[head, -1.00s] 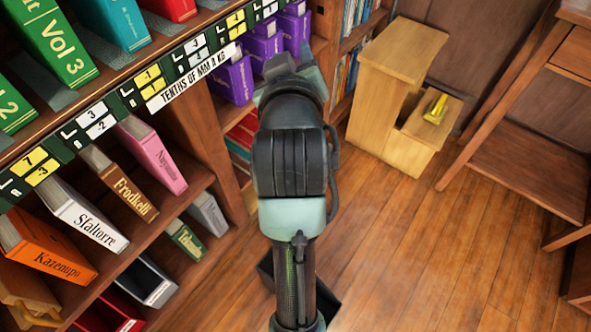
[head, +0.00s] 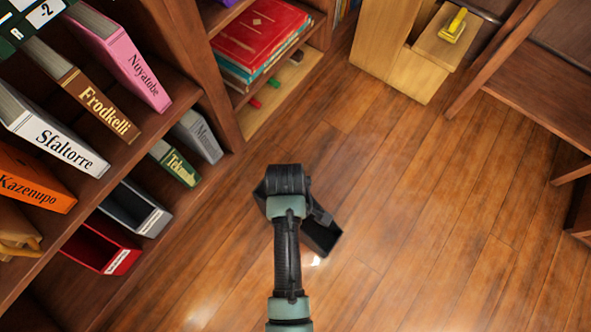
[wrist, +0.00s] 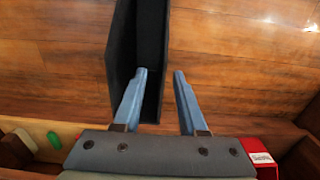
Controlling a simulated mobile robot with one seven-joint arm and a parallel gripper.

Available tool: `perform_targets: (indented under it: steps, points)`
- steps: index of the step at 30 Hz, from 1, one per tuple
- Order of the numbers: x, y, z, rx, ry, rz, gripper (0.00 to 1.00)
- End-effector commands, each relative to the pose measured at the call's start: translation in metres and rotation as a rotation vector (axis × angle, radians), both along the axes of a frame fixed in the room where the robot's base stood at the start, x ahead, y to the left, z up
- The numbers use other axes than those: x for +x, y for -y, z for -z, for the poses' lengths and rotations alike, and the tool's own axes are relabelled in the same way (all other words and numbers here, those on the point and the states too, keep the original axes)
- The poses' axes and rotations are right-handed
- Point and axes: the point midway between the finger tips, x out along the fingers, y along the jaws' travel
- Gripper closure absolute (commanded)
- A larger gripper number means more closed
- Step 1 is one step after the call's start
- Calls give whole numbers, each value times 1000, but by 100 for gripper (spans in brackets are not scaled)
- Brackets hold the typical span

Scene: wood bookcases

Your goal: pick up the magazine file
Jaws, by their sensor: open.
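A black magazine file (head: 322,236) is low over or on the wood floor, partly hidden behind my arm in the head view. In the wrist view the black magazine file (wrist: 121,50) runs up from between my fingers to the top edge, its open hollow showing. My gripper (wrist: 161,72) is open, with two blue fingers. The left finger overlaps the file's hollow in the picture and the right one lies just past its right wall. I cannot tell whether they touch it. The fingers are hidden in the head view.
A grey file (head: 135,208) and a red file (head: 103,243) stand on the left bookcase's low shelf, below several binders. A wooden step stool (head: 395,60) with a yellow object (head: 453,26) stands at the back. A wooden table (head: 530,90) is at right.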

Motion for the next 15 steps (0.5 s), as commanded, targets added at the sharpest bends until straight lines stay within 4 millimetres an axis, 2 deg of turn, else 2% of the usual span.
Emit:
perform_targets:
  steps: [1,3,10,15]
  points:
    - [0,0,16,0,-1,0,59]
    - [0,0,23,-1,1,0,59]
    - [0,-1,32,0,2,1,59]
    - [-2,-5,50,0,2,1,59]
